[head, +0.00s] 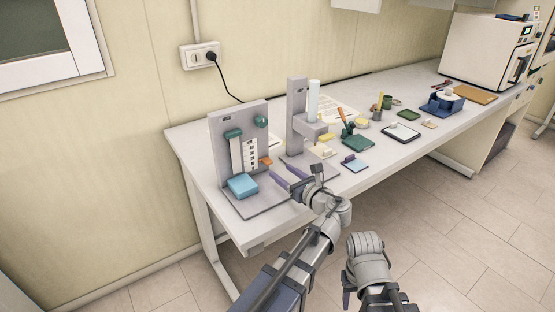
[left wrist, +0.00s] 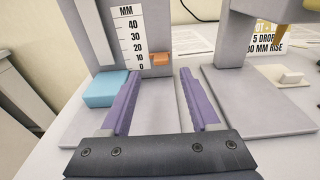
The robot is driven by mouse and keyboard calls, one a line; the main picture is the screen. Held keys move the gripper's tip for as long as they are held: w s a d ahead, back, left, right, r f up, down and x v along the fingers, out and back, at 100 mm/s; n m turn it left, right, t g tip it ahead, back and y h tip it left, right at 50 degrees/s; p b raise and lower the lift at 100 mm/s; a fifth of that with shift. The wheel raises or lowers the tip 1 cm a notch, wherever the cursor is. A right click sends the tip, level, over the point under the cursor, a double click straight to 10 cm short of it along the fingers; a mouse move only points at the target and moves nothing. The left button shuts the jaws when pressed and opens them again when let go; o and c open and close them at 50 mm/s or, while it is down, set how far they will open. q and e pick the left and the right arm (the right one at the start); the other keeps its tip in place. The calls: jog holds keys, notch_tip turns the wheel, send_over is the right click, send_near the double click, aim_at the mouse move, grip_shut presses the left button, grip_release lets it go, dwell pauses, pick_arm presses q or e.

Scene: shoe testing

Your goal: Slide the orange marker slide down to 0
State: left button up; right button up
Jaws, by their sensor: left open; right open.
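The orange marker slide (head: 266,160) sits at the right edge of the white MM scale (head: 250,153) on the upright grey gauge. In the left wrist view the orange marker (left wrist: 160,59) is between the 10 and 0 marks, nearer the 10. My left gripper (head: 283,174) is open and empty in front of the gauge. In the left wrist view its two purple fingers (left wrist: 158,73) point at the marker, one to each side, and do not touch it. My right gripper (head: 370,297) is low at the bottom of the head view, away from the table and mostly hidden.
A light blue block (head: 242,186) is at the gauge's front left. A second grey stand (head: 297,115) with a pale cylinder is close on the right. A blue pad (head: 354,164) and a green holder (head: 357,143) lie further right.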

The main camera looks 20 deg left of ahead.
aim_at(268, 160)
pick_arm(q)
notch_tip(268, 160, up, 3)
jog(key=g+h+p, duration=0.2)
jog(key=p, duration=0.4)
jog(key=shift+d+h+p, duration=0.1)
jog(key=shift+h+p, duration=0.25)
jog(key=shift+h, duration=0.05)
jog(key=b+x, duration=0.2)
jog(key=x, duration=0.4)
jog(key=shift+b+x, duration=0.45)
jog(key=shift+x, duration=0.35)
jog(key=shift+r, duration=0.1)
pick_arm(e)
notch_tip(268, 160, up, 6)
jog(key=shift+r, duration=0.1)
pick_arm(q)
grip_shut()
